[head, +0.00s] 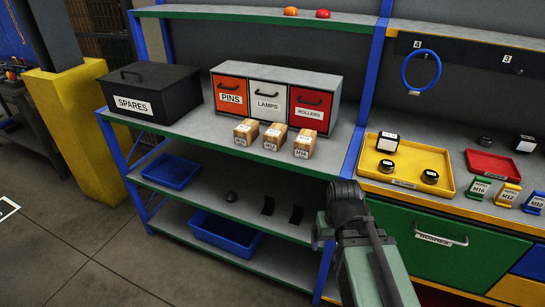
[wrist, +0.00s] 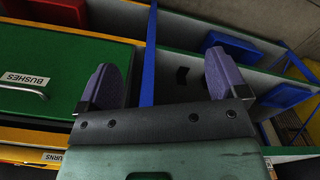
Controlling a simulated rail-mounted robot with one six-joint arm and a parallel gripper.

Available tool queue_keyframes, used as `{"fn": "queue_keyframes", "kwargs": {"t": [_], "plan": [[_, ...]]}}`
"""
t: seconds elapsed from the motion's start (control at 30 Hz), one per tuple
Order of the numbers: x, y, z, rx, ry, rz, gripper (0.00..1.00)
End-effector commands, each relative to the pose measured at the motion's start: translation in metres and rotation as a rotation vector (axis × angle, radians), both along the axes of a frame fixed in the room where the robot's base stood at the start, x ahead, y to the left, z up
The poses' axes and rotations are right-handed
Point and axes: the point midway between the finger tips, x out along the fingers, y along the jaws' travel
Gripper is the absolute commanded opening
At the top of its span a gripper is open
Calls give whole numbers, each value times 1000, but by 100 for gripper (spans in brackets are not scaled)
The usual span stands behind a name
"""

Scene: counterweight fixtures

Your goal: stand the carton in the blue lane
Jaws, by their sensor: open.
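I cannot tell which carton is meant. I cannot make out a blue lane in either view. My gripper (wrist: 160,68) is open, with two purple-grey fingers apart and nothing between them. In the head view my arm is at the lower middle, in front of the shelf unit and below the cartons; its fingers are not clear there.
A drawer box (head: 276,75) stands behind the cartons, and a black SPARES box (head: 150,92) is to their left. Blue bins (head: 172,171) are on the lower shelves. A blue post (wrist: 150,55) rises beside the shelves. A yellow tray (head: 410,150) lies on the right bench.

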Motion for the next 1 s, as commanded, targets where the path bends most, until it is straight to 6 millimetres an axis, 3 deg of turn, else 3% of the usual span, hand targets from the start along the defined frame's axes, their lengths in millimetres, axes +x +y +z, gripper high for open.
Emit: {"fn": "queue_keyframes", "kwargs": {"t": [0.07, 0.17, 0.27, 0.3, 0.4, 0.5, 0.57, 0.67, 0.87, 1.0], "plan": [[1, 15, 2, 0, 0, 36, 92], [34, 58, 8, -25, -5, 140, 92], [122, 124, 19, -209, -118, 204, 92], [162, 155, 28, -294, -214, 175, 92], [254, 235, 60, -437, -535, 36, 92], [328, 293, 99, -438, -891, -147, 92], [352, 296, 115, -395, -1038, -248, 92], [356, 296, 127, -307, -1152, -358, 92], [357, 294, 124, -266, -1163, -414, 92], [375, 286, 113, -267, -1162, -414, 92]]}}
